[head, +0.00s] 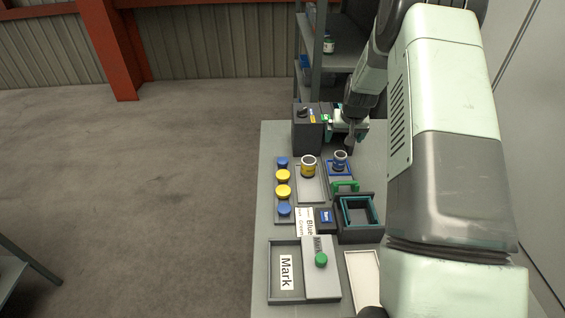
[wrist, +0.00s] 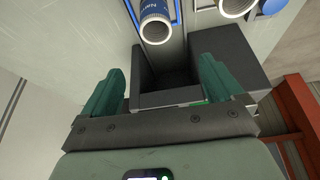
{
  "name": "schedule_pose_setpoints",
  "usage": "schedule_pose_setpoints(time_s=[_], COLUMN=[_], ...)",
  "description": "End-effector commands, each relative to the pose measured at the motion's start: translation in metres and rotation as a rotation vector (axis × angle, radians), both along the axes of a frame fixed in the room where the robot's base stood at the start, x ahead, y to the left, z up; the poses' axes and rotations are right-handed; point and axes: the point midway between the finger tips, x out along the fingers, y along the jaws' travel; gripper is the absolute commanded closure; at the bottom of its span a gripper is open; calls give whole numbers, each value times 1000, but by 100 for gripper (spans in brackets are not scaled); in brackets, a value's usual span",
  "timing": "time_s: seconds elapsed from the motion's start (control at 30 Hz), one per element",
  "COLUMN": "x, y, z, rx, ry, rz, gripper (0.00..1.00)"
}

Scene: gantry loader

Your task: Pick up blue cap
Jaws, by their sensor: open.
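Two blue caps stand in a column on a narrow grey rack (head: 277,219) at the table's left edge in the head view. One blue cap (head: 282,161) is at the far end and the other blue cap (head: 284,209) at the near end, with two yellow caps (head: 283,183) between them. My gripper (head: 349,138) is at the back of the table, to the right of the caps and apart from them, beside a dark box. In the wrist view the green fingers of my gripper (wrist: 160,72) are spread apart with nothing held between them.
A yellow-banded jar (head: 308,167) and a blue-banded jar (head: 340,161) stand open between the rack and my arm. The dark box (head: 305,137) stands at the back. A green-handled item (head: 345,186), a dark square holder (head: 360,232) and a "Mark" tray (head: 270,270) lie nearer.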

Motion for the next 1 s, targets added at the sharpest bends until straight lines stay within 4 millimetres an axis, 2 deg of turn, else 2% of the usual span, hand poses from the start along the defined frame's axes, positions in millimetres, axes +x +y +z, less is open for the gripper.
schedule_pose_setpoints(time_s=[0.17,0.3,0.33,0.57,0.63,0.77,0.9,1.0], x=[0,0,0,0,3,21,37,40], y=[0,0,0,0,6,41,102,142], z=[0,0,0,0,-1,-5,-8,-8], rx=[0,0,0,0,4,20,32,25], ry=[0,0,0,0,10,73,196,280], rz=[0,0,0,0,6,31,66,81], gripper=[6,26,28,28,28,28,28,28])
